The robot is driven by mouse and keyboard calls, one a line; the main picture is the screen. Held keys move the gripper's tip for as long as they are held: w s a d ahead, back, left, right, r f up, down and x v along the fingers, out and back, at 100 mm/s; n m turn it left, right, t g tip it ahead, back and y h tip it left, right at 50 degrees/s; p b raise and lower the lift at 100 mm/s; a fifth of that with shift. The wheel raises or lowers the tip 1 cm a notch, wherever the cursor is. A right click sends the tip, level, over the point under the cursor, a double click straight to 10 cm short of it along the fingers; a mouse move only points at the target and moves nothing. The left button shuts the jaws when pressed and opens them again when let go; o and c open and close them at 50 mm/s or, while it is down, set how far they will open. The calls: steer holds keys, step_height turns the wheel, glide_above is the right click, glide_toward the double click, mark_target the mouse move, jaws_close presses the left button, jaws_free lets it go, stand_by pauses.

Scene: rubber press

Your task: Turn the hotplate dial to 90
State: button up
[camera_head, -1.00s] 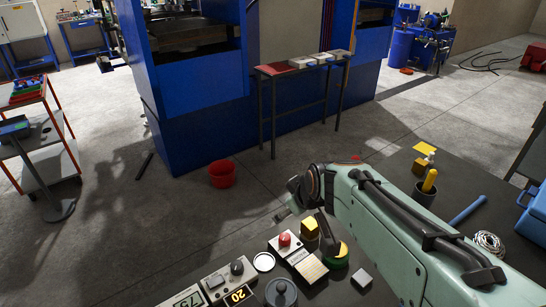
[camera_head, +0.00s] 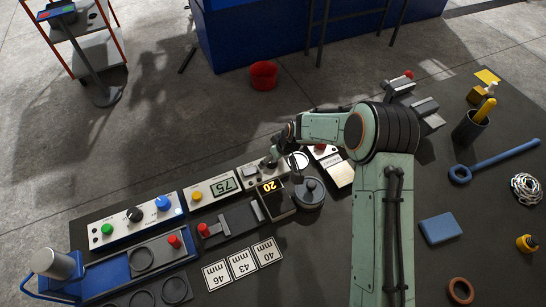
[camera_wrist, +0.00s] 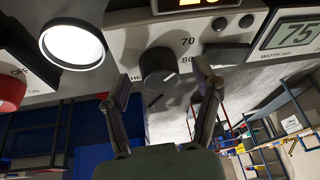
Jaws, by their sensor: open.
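The hotplate dial, a dark round knob (camera_wrist: 158,65), is on a light panel in the wrist view, with the numbers 70 and 80 printed to its right. Its other marks are hidden or unclear. My gripper (camera_wrist: 161,74) is open, with one fingertip on each side of the knob and a visible gap at both sides. I cannot tell whether the fingertips reach its depth. In the head view my gripper (camera_head: 271,163) is over the dial's panel, and the dial is hard to make out. A display reading 20 (camera_head: 269,186) is just in front.
A unit reading 75 (camera_head: 226,186) stands close left of my gripper, and a dark lidded pot (camera_head: 309,193) close right. A round white disc (camera_wrist: 72,43) and a red knob (camera_wrist: 10,92) are at the wrist view's left. Number cards (camera_head: 242,263) lie nearer.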

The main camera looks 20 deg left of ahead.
steer(key=shift+c, duration=0.3)
steer(key=c, duration=1.1)
steer(key=shift+f+m, duration=0.1)
steer(key=shift+m, duration=0.3)
steer(key=m+t+h, duration=0.1)
steer(key=m, duration=0.2)
steer(key=m+t, duration=0.1)
steer(key=m, duration=0.1)
steer(key=shift+s+a+m+h, duration=0.1)
steer(key=shift+s+m+h, duration=0.05)
steer(key=shift+m+h, duration=0.25)
steer(key=m+h, duration=0.1)
steer(key=m, duration=0.1)
steer(key=m+h, duration=0.1)
steer(key=m, duration=0.2)
steer(key=shift+a+t, duration=0.1)
steer(key=shift+t, duration=0.2)
steer(key=m+h, duration=0.1)
steer(key=m, duration=0.2)
steer(key=m+h, duration=0.1)
steer(key=m, duration=0.2)
steer(key=shift+a, duration=0.1)
steer(key=m+g+h, duration=0.1)
steer(key=m, duration=0.2)
steer(key=m+h, duration=0.1)
steer(key=m, duration=0.1)
steer(key=shift+m+g, duration=0.4)
steer(key=shift+a, duration=0.1)
